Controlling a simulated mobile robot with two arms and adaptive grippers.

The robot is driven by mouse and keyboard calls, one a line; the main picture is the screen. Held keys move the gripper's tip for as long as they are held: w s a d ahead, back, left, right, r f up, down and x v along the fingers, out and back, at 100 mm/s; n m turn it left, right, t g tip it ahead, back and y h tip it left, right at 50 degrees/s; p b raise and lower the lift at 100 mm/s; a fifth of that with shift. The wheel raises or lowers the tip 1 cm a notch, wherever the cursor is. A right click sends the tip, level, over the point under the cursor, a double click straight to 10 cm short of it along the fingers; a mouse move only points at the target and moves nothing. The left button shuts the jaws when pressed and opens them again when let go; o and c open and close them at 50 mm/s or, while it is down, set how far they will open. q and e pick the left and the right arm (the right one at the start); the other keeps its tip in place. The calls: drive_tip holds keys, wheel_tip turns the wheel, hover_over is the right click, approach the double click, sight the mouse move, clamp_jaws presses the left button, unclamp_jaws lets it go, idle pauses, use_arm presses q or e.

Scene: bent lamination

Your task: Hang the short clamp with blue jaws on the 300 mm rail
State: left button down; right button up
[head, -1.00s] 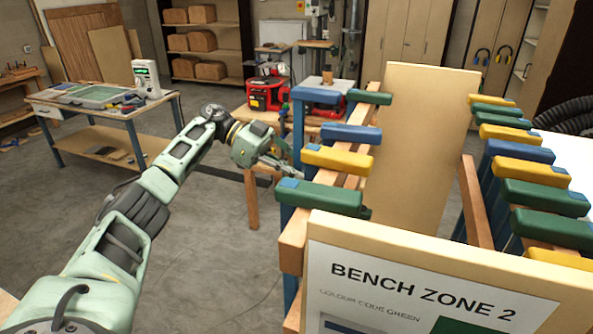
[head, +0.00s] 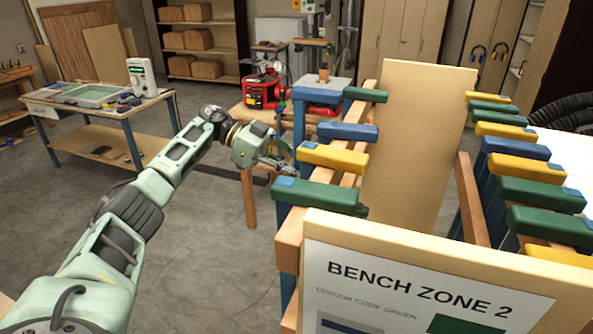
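A wooden clamp rack carries a row of clamps with coloured ends. Blue-ended clamps show at a blue clamp (head: 348,131) and a farther blue clamp (head: 317,95). A yellow clamp (head: 335,159) and a green clamp (head: 318,196), each with a small blue patch at its left end, hang nearer. I cannot tell clamp lengths or which rail is the 300 mm one. My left gripper (head: 284,164) is at the left side of the rack, its fingers pointing right near the yellow clamp. Its fingertips are too small to tell whether they hold anything. My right gripper is not in view.
A sign board (head: 430,285) reading "BENCH ZONE 2" stands in front of the rack. A tall wooden panel (head: 415,150) splits it from a second clamp row (head: 540,192) at right. A workbench (head: 98,105) stands at left. The grey floor between is open.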

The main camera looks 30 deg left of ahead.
use_arm(q)
drive_tip(key=shift+w+d+r, duration=0.1)
drive_tip(key=shift+w+d, duration=0.1)
drive_tip(key=shift+d, duration=0.5)
drive_tip(key=shift+w+d, duration=0.15)
drive_tip(key=shift+d, duration=0.5)
drive_tip(key=shift+w+d+r, duration=0.1)
drive_tip(key=shift+w+d, duration=0.1)
drive_tip(key=shift+d, duration=0.75)
drive_tip(key=d, duration=0.3)
drive_tip(key=shift+w, duration=0.4)
drive_tip(key=shift+f, duration=0.2)
